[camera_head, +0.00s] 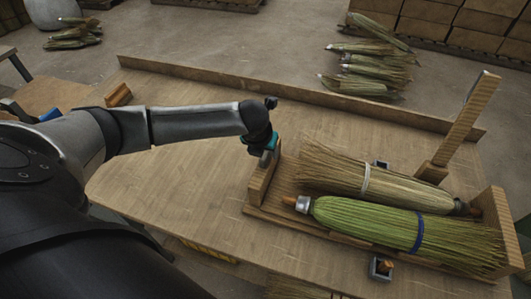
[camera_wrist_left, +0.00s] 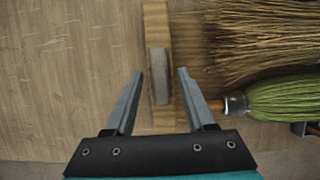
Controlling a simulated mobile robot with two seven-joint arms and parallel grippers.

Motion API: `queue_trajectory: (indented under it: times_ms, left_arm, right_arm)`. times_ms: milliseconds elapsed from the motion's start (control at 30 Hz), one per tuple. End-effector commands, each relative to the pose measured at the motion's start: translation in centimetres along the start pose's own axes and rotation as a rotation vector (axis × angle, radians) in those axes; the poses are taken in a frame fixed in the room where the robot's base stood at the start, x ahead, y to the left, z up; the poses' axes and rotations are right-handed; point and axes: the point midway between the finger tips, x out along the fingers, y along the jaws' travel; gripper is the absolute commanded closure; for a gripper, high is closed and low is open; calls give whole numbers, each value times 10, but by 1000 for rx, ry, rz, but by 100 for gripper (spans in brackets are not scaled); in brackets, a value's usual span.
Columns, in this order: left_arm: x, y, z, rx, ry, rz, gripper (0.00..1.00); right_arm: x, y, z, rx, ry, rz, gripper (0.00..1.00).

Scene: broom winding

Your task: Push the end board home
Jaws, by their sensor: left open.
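The wooden end board (camera_head: 261,190) stands upright at the left end of the broom tray (camera_head: 290,222). In the left wrist view the end board (camera_wrist_left: 157,25) runs top to bottom, with a grey strip on it. My left gripper (camera_head: 267,158) is at the top of this board. In the wrist view its open fingers (camera_wrist_left: 160,72) lie one on each side of the board, with gaps showing. I cannot tell whether they touch it. A tan broom (camera_head: 335,172) with a white band and a green broom (camera_head: 365,222) with a blue band lie in the tray. My right gripper is not in view.
A wooden post (camera_head: 468,120) rises behind the tray, and another board (camera_head: 497,225) closes its right end. A small clamp (camera_head: 381,267) sits at the tray's front. A low rail (camera_head: 250,82) edges the table's back. The tabletop left of the end board is mostly clear.

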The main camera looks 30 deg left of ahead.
Motion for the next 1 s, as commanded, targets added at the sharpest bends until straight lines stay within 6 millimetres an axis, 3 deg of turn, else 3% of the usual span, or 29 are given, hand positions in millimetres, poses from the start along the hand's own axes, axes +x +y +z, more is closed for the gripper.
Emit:
queue_trajectory:
  times_ms: [133,467,900,1000]
  left_arm:
    - [9,0,-1,0,1,-1,45]
    - [11,0,0,0,0,0,45]
    - [10,0,0,0,0,-1,94]
    - [10,0,0,0,0,0,100]
  right_arm:
    - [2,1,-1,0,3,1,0]
    - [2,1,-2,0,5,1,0]
    - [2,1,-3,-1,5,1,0]
    - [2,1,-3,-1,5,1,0]
